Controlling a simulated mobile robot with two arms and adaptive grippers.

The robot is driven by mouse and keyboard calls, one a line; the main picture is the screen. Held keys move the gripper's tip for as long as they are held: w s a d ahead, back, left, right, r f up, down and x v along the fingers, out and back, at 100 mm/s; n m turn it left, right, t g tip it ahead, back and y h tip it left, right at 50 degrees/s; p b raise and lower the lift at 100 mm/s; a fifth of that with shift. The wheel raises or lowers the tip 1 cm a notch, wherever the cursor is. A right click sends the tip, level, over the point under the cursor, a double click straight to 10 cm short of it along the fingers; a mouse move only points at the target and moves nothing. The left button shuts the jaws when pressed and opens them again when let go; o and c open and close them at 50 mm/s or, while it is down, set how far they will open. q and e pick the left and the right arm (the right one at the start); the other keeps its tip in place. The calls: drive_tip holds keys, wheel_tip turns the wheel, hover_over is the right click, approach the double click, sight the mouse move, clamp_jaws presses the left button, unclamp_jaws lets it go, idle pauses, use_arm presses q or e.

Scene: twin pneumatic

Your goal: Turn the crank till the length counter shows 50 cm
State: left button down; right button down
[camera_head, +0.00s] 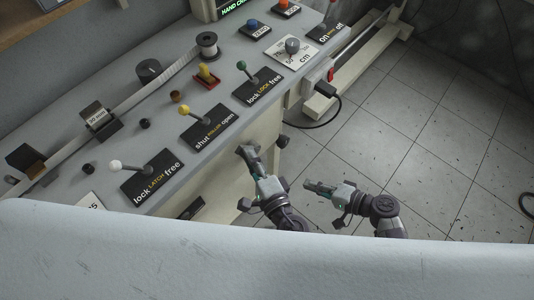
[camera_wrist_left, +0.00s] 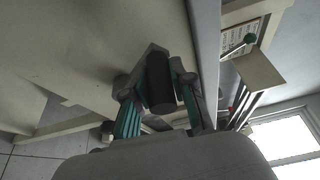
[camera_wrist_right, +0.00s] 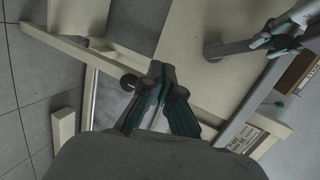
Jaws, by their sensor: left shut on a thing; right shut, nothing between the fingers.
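My left gripper (camera_head: 249,153) is beside the front side of the grey-topped bench (camera_head: 330,20). It is shut on a dark cylindrical handle (camera_wrist_left: 160,85), which shows between its fingers in the left wrist view; it appears to be the crank's. The rest of the crank is mostly hidden in the head view. A white plate (camera_head: 301,59) marked "cm" carries a grey knob. A display with green letters (camera_head: 235,5) is cut off at the top edge. I cannot read a length counter value. My right gripper (camera_head: 310,187) is shut and empty, right of the left one, over the floor.
The bench top holds levers with white (camera_head: 115,165), yellow (camera_head: 184,110) and green (camera_head: 242,66) knobs, a spool (camera_head: 207,41) and a long pale strip. A black plug and cable (camera_head: 326,90) hang at its edge. The tiled floor (camera_head: 430,120) to the right is open.

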use_arm(q)
drive_tip(key=shift+f, duration=0.15)
use_arm(e)
wheel_tip(320, 180, up, 12)
drive_tip(key=w+a+n+y, duration=0.1)
drive_tip(key=w+a+y, duration=0.1)
drive_tip(key=y, duration=0.2)
drive_tip(key=a, duration=1.1)
drive_tip(key=shift+a+r+t, duration=0.2)
drive_tip(key=shift+r+t, duration=0.05)
drive_tip(key=shift+t, duration=0.05)
